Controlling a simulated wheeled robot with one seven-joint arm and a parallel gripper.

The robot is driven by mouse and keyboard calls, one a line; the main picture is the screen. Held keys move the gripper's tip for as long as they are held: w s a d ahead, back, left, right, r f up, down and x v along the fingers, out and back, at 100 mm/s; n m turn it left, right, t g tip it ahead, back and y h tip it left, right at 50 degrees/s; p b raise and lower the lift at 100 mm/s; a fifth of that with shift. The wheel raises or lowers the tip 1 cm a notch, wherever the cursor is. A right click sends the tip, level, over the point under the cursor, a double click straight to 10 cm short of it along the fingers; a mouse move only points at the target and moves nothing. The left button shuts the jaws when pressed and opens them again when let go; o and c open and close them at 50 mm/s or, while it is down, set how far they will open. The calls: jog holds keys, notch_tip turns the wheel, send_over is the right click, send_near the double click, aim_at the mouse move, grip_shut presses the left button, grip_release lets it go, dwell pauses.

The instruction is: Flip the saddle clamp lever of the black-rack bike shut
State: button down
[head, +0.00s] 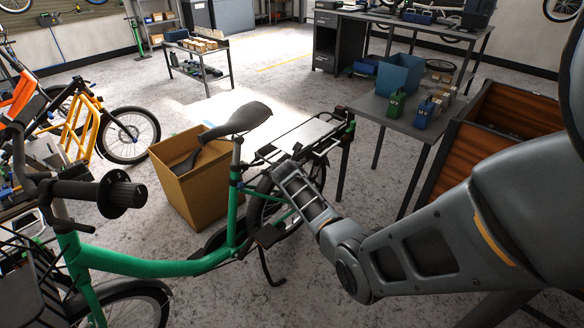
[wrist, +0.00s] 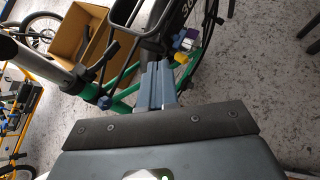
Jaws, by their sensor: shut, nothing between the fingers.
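The green bike with the black rack (head: 310,135) stands in the middle of the head view, its black saddle (head: 245,119) on the seat post (head: 237,155). The saddle clamp (head: 237,182) is a small bluish collar at the top of the green seat tube. In the wrist view, a dark lever (wrist: 107,72) seems to stick out from beside the blue clamp part (wrist: 88,102); its exact position is hard to tell. My gripper (wrist: 154,70) is shut and empty, right of the clamp and apart from it. In the head view, my gripper (head: 283,172) is near the rack, behind the saddle.
A cardboard box (head: 195,185) stands on the floor behind the bike. A grey table (head: 405,115) with a blue bin (head: 400,75) is at the right. An orange and yellow bike (head: 85,130) stands at the left. The handlebar grip (head: 120,195) is in the foreground.

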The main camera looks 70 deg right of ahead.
jog(key=s, duration=0.1)
jog(key=s+r, duration=0.1)
jog(key=s, duration=0.1)
jog(key=shift+a+r, duration=0.2)
jog(key=shift+a, duration=0.15)
jog(key=shift+w+a, duration=0.1)
